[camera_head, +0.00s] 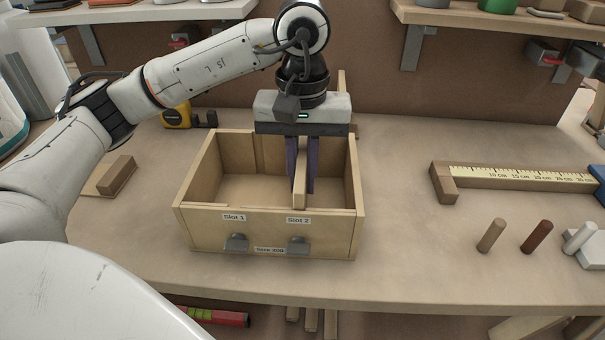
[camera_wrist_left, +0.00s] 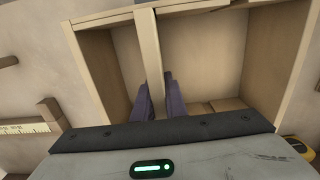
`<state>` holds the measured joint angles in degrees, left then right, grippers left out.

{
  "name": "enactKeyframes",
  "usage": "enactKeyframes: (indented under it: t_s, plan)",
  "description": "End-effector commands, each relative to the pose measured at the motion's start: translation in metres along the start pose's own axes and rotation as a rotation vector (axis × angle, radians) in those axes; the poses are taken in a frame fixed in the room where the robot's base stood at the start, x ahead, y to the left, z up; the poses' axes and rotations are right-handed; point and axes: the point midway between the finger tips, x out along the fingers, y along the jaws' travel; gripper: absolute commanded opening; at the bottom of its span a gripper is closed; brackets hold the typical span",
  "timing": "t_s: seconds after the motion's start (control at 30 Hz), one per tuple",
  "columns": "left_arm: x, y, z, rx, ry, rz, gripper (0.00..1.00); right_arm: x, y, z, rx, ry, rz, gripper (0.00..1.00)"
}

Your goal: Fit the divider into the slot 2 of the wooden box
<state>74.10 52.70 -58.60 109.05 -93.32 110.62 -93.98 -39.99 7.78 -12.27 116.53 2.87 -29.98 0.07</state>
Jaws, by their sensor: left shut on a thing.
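The wooden box (camera_head: 215,222) stands open on the bench, with the labels Slot 1 (camera_head: 234,217) and Slot 2 (camera_head: 298,220) on its front wall. My left gripper (camera_head: 302,182) points down into the right part of the box, its dark fingers shut on the light wooden divider (camera_head: 300,188). The divider's near end is at the front wall, above the Slot 2 label. In the left wrist view the divider (camera_wrist_left: 151,55) runs between the fingers (camera_wrist_left: 159,100) and reaches the box wall (camera_wrist_left: 105,18). How deep it sits in the slot cannot be told. My right gripper is not in view.
A yellow tape measure (camera_head: 177,115) lies behind the box. A small wooden block (camera_head: 117,172) lies to the left. A wooden ruler piece (camera_head: 510,176) and upright pegs (camera_head: 491,236) are on the right. The bench between box and ruler is clear.

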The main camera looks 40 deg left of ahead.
Motion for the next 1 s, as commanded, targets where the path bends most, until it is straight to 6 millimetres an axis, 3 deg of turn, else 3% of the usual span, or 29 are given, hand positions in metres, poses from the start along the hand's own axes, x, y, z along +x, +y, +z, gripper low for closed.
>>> enactKeyframes:
  t_s: [0.33, 0.37, 0.4, 0.5, 0.8, 1.0]
  plan:
    - [0.009, 0.000, 0.000, 0.000, 0.000, 0.001, 0.00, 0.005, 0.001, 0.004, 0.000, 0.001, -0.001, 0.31]
    - [0.009, 0.000, 0.000, 0.000, 0.001, 0.001, 0.13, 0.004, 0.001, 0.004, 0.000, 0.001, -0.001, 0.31]
    - [0.008, 0.000, 0.000, 0.000, 0.001, 0.001, 0.20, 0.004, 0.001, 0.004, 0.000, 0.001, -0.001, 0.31]
    - [0.008, 0.000, 0.000, 0.000, 0.000, 0.001, 0.33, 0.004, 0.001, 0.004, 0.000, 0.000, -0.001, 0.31]
    - [0.006, 0.000, 0.000, 0.000, 0.000, 0.000, 0.33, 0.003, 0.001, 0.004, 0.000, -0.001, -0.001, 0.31]
    - [-0.021, 0.001, -0.001, 0.000, 0.003, 0.004, 0.33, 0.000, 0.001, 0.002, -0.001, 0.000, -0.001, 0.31]
